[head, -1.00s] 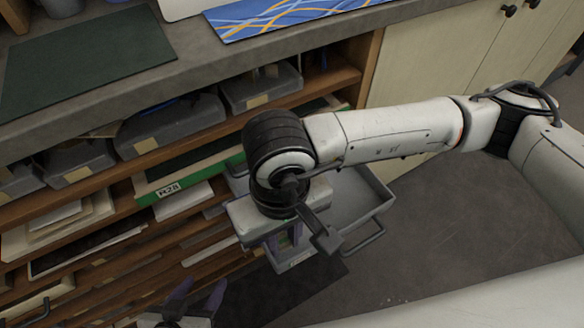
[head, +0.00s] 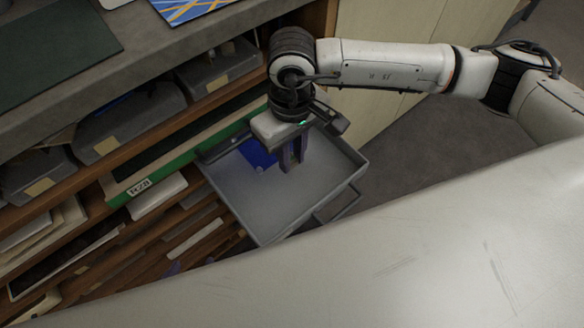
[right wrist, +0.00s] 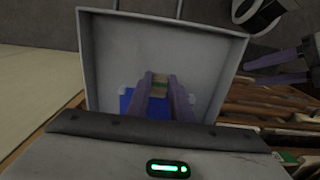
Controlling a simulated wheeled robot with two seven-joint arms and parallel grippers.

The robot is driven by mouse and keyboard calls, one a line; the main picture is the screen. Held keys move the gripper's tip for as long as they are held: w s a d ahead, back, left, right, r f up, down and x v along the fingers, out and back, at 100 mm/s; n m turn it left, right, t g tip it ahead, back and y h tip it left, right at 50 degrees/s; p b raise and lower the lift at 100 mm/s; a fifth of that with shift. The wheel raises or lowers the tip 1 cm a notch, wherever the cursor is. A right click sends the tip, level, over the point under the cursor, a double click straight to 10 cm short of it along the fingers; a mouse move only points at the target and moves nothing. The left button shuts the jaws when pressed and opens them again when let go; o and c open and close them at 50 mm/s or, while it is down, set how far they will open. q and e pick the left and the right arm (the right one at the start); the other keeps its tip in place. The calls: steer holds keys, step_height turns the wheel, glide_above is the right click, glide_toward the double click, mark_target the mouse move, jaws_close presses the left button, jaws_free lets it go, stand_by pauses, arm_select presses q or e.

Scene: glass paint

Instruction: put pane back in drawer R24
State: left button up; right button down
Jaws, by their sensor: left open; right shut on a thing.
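The blue pane (head: 258,152) is low inside a pulled-out grey drawer (head: 235,190), near its back end; I cannot tell whether it touches the floor. My right gripper (head: 292,162) points down into the drawer, shut on the pane at its edge. In the right wrist view the pane (right wrist: 127,101) shows beside and between the purple fingers (right wrist: 158,92), with a small tan and green patch between the tips. My left gripper (right wrist: 268,67) is open and empty, outside the drawer to the right in that view. In the head view it is mostly hidden. The drawer's label is not visible.
A green-fronted drawer (head: 170,172) with a label resembling R28 sits just left of the open drawer. Shelves with grey bins (head: 130,125) and a worktop with a dark green mat (head: 50,50) lie beyond. The floor (head: 420,160) right of the drawer is clear.

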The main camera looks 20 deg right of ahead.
mark_target(292, 161)
step_height(292, 161, down, 3)
steer(key=shift+f, duration=0.1)
steer(key=shift+w+d+f, duration=0.1)
steer(key=shift+f, duration=1.8)
steer(key=shift+f, duration=0.1)
steer(key=c, duration=1.6)
jaws_free()
steer(key=shift+b, duration=0.3)
arm_select(q)
steer(key=shift+f, duration=0.15)
